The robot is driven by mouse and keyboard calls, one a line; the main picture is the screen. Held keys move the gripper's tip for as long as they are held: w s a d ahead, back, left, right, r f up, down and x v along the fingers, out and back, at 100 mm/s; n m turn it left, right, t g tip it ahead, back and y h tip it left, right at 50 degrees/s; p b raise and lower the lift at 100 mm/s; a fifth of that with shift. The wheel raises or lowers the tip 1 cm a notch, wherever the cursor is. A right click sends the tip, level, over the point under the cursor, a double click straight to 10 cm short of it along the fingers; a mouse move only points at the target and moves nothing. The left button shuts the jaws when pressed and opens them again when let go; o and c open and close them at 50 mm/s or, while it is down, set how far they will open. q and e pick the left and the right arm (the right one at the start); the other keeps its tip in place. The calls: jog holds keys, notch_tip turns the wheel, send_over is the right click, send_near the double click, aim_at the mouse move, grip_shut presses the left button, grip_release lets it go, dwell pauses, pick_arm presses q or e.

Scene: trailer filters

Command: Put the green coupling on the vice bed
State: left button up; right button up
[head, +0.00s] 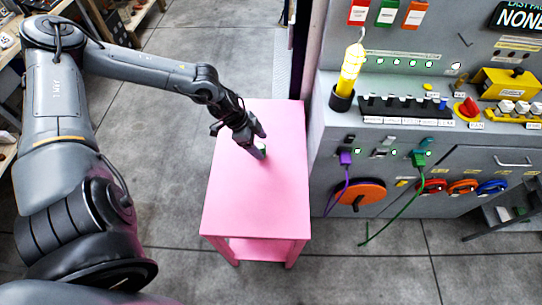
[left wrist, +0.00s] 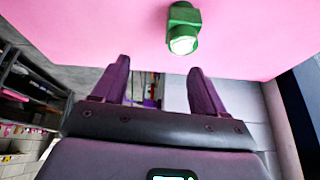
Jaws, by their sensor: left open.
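The green coupling (left wrist: 183,28) is a small green block with a pale round end. It stands on the pink table in the left wrist view, and in the head view only a bit of green (head: 262,147) shows by the fingers. My left gripper (head: 256,142) is open over the table's upper middle. In the left wrist view its two fingers (left wrist: 160,68) are apart with nothing between them, and the coupling lies beyond the tips, slightly right of centre. I cannot make out the vice bed. My right gripper is not in view.
The pink table (head: 250,205) is otherwise bare. A grey panel (head: 330,125) with switches, cables and a yellow lamp (head: 351,68) stands close to its right. Shelves (head: 8,100) line the left edge. Open concrete floor (head: 180,180) lies left of the table.

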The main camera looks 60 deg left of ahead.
aim_at(257, 145)
pick_arm(q)
jog(key=s+a+r+n, duration=0.1)
jog(key=s+a+r, duration=0.1)
jog(key=a, duration=0.3)
jog(key=shift+g+y, duration=0.3)
jog(key=shift+g, duration=0.1)
jog(key=b+x, duration=0.3)
jog(key=x, duration=0.2)
jog(key=shift+w+d+f, duration=0.2)
jog(key=shift+w+d, duration=0.05)
jog(key=b+x, duration=0.3)
jog(key=shift+s+d+f, duration=0.1)
jog(key=shift+d+f, duration=0.2)
jog(key=shift+f, duration=0.05)
jog(key=shift+w+d+f+b, duration=0.15)
jog(key=shift+w+f+b, duration=0.15)
jog(key=shift+f+b, duration=0.4)
jog(key=shift+r, duration=0.1)
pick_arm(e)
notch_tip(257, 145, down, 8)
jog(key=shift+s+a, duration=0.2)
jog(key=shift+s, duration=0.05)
pick_arm(q)
jog(key=c, duration=1.1)
jog(key=shift+c, duration=0.2)
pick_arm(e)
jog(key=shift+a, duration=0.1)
